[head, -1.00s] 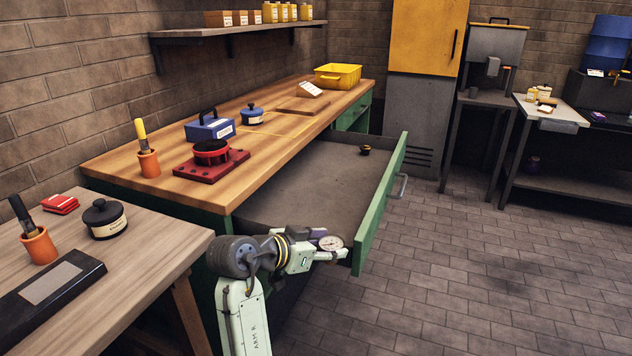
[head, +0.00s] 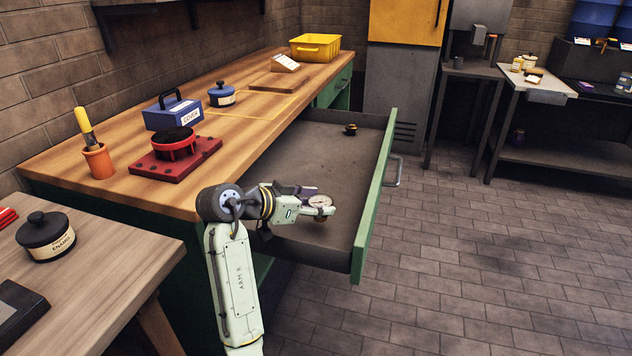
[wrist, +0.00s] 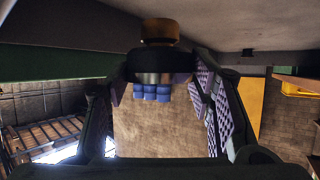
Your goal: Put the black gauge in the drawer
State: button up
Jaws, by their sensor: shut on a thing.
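The black gauge (head: 320,200), with a round pale dial facing up, is held in my gripper (head: 315,206). In the wrist view its dark body (wrist: 150,62) and brass-coloured end show between the purple-padded fingers. The drawer (head: 367,215) is pulled out, with a green front and a grey inside. In the head view my gripper and the gauge appear over the near end of the drawer. Their height above its floor is hard to tell.
A small dark and brass-coloured thing (head: 351,130) lies at the drawer's far end; the floor between is clear. On the workbench (head: 240,150) stand a red fixture (head: 172,155), a blue box (head: 173,113), a blue pot (head: 222,96) and a yellow bin (head: 315,47).

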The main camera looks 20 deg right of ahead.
jog(key=w+d, duration=0.1)
jog(key=w, duration=0.2)
jog(key=w+d+p, duration=0.1)
jog(key=w+d, duration=0.1)
jog(key=w, duration=0.1)
jog(key=w+d+p, duration=0.1)
jog(key=w+d, duration=0.1)
jog(key=w, duration=0.2)
jog(key=shift+d+f, duration=0.25)
jog(key=shift+f, duration=0.1)
jog(key=shift+w+d+f+p, duration=0.1)
jog(key=shift+w+f+p, duration=0.1)
jog(key=shift+f+p, duration=0.15)
notch_tip(320, 180, down, 2)
jog(key=shift+f+p, duration=0.1)
jog(key=shift+p, duration=0.45)
jog(key=shift+f, duration=0.45)
jog(key=shift+f, duration=0.2)
jog(key=o, duration=1.3)
jog(key=shift+r, duration=0.1)
